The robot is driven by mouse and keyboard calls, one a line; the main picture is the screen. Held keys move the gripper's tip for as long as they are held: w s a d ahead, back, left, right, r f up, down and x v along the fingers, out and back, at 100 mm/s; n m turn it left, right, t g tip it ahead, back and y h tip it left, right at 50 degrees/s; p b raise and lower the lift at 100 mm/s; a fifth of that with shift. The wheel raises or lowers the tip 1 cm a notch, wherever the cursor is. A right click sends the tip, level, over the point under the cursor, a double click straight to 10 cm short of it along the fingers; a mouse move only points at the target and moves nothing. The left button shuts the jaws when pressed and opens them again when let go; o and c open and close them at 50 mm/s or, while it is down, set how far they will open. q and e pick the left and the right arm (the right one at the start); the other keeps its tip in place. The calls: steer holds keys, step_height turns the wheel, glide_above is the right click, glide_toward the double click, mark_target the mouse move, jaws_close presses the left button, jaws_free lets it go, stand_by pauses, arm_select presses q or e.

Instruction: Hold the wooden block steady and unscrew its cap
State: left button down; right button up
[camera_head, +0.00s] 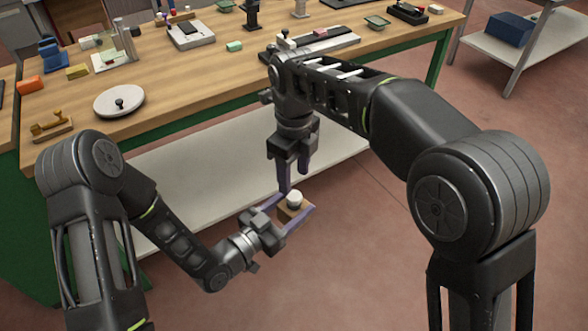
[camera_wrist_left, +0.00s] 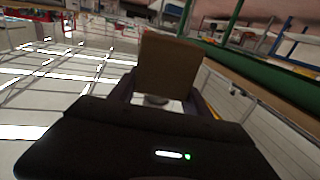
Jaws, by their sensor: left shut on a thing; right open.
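The wooden block (camera_head: 291,213) is a small brown cube held in the air in front of the workbench. Its round white cap (camera_head: 294,198) sits on its upper face. My left gripper (camera_head: 289,208) is shut on the block, with a finger on each side. In the left wrist view the block (camera_wrist_left: 168,68) shows as a plain brown face between the fingers. My right gripper (camera_head: 294,184) points down from above, open and empty, its fingertips close above and beside the cap. I cannot tell whether a fingertip touches the cap.
The wooden workbench (camera_head: 210,75) with a green frame stands behind my arms. A pale lower shelf (camera_head: 200,170) lies behind the grippers. Open floor (camera_head: 360,240) is to the right.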

mark_target(294, 195)
step_height(294, 195, down, 7)
steer(key=shift+f, duration=0.1)
stand_by(0.3)
jaws_close()
stand_by(0.5)
steer(key=n, duration=0.6)
steer(key=shift+n, duration=0.4)
